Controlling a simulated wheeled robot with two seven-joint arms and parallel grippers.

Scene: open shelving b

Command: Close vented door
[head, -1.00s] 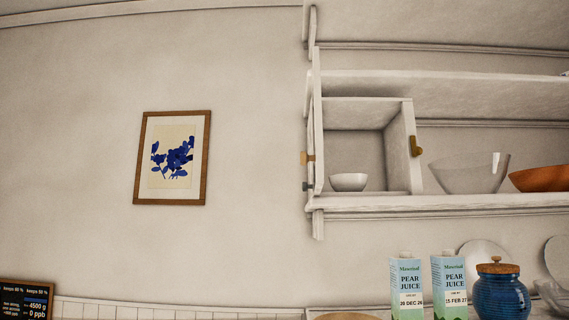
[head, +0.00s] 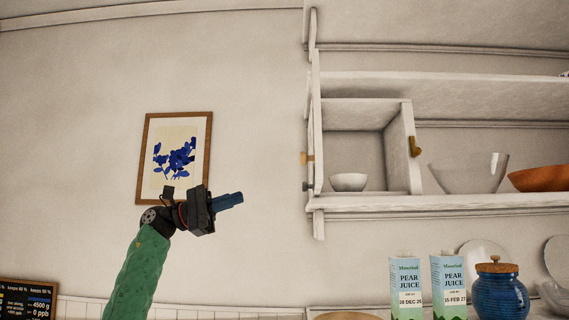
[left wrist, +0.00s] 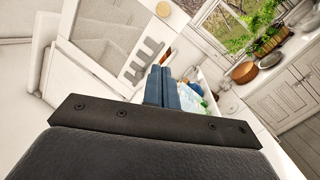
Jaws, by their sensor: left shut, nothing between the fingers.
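An open cubby (head: 358,100) on the wall shelf shows its inside. A narrow white door (head: 317,130) stands open at its left side, seen nearly edge-on, with a light wooden knob (head: 307,157) on its outer side. In the left wrist view, a white panel with several grey slots (left wrist: 140,62) shows beyond the fingers; I take it for the vented door. My left gripper (head: 241,198) is shut and empty, left of and a little below the door, apart from it. Its blue fingers (left wrist: 162,84) show together in the wrist view. My right gripper is out of view.
A white bowl (head: 348,182) sits in the cubby. A clear bowl (head: 470,173) and an orange bowl (head: 540,179) stand to its right. Juice cartons (head: 405,285) and a blue jar (head: 500,292) stand below. The wall beside the framed picture (head: 150,160) is free.

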